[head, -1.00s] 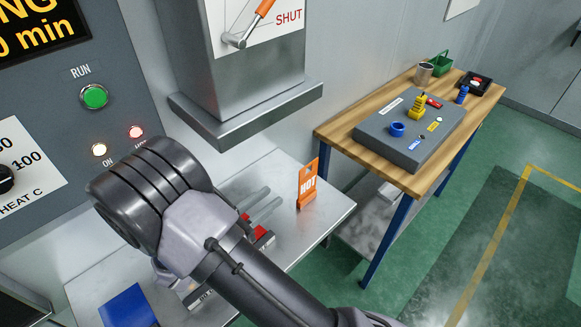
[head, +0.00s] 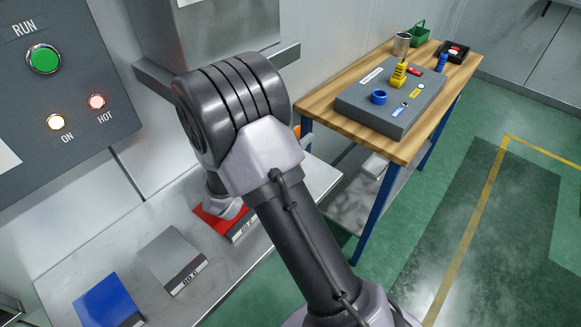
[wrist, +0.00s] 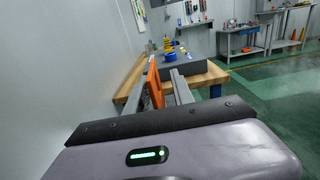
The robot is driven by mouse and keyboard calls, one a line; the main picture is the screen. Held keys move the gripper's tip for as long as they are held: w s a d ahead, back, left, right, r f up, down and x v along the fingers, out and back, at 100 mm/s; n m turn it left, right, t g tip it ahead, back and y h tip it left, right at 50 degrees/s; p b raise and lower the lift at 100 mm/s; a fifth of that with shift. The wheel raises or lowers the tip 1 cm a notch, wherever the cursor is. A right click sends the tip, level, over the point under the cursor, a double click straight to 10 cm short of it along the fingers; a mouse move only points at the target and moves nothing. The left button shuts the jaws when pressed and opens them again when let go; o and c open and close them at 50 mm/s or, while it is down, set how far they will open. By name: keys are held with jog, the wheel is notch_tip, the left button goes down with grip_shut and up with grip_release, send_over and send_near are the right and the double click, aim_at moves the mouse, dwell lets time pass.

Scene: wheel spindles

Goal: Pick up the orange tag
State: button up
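The orange tag (wrist: 154,82) stands upright in the wrist view, between the two fingers of my gripper (wrist: 163,80). The fingers are apart. The tag is close to the left finger, and a gap shows between it and the right finger. I cannot tell whether the left finger touches it. In the head view my arm hides nearly all of the tag; only a small orange bit (head: 297,131) shows at the arm's right edge. My gripper's fingers are mostly hidden there too.
A steel table (head: 130,235) carries a red pad (head: 212,222), a grey pad (head: 172,258) and a blue pad (head: 106,300). A grey press housing (head: 150,80) overhangs it. A wooden bench (head: 320,105) with a grey spindle board (head: 385,112) stands at the right, beyond a gap.

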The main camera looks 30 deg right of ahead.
grip_shut()
dwell(1.3)
